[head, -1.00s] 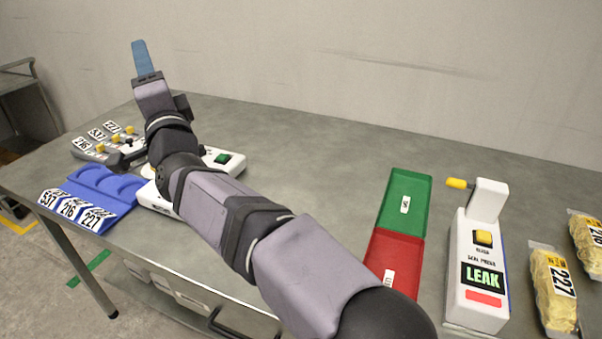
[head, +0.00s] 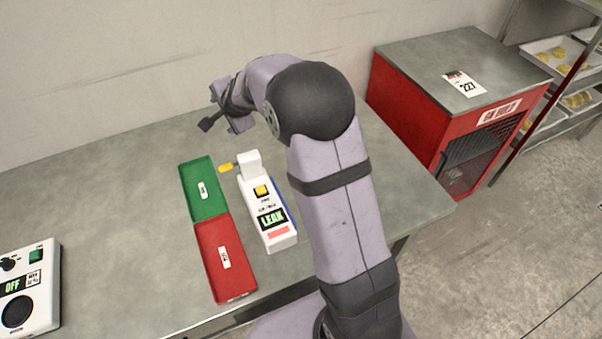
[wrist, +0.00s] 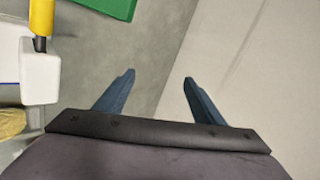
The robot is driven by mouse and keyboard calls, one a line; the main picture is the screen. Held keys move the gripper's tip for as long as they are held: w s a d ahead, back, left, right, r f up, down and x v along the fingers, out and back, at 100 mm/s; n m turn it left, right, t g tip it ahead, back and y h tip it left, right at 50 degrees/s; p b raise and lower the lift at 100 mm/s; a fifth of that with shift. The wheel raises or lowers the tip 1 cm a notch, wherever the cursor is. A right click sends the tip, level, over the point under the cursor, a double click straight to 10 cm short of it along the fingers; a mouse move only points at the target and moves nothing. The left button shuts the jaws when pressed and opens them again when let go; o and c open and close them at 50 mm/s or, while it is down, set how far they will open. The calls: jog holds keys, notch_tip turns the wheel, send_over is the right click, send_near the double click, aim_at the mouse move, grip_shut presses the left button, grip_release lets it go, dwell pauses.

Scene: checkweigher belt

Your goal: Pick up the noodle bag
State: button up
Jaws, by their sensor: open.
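A bag in yellow wrapping (wrist: 12,122), apparently a noodle bag, shows in part at the left edge of the wrist view, below the white press. Its label is out of view. In the head view my arm covers the place right of the press, so no noodle bag can be seen there. My gripper (wrist: 158,78) is open and empty, with its two blue fingers apart above the grey table and the wall side. In the head view it is small and partly hidden by my arm, at the back of the table.
The white seal press (head: 262,205) reads LEAK and has a yellow handle. Left of it lie a green tray (head: 187,180) and a red tray (head: 207,268). A white control box (head: 45,290) reads OFF. A red cabinet (head: 400,115) stands at the right. The back left table is clear.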

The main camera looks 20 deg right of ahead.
jog(key=s+d+f+n+g, duration=0.1)
jog(key=s+d+n+g, duration=0.2)
jog(key=s+d+n, duration=0.2)
jog(key=s+d+f+n+g+p, duration=0.1)
jog(key=s+d+f+n+g, duration=0.1)
jog(key=s+d+n, duration=0.3)
jog(key=s+d+f+n+g+h+p, duration=0.1)
jog(key=s+d+n+g, duration=0.3)
jog(key=s, duration=0.8)
jog(key=shift+d+f+n, duration=0.3)
jog(key=shift+d, duration=0.2)
jog(key=shift+d+f+n, duration=0.3)
jog(key=shift+d, duration=0.2)
jog(key=shift+a+f+p, duration=0.2)
jog(key=shift+f+p, duration=1.55)
jog(key=shift+f, duration=1.9)
jog(key=c, duration=1.5)
jog(key=shift+o, duration=0.2)
jog(key=shift+r, duration=0.1)
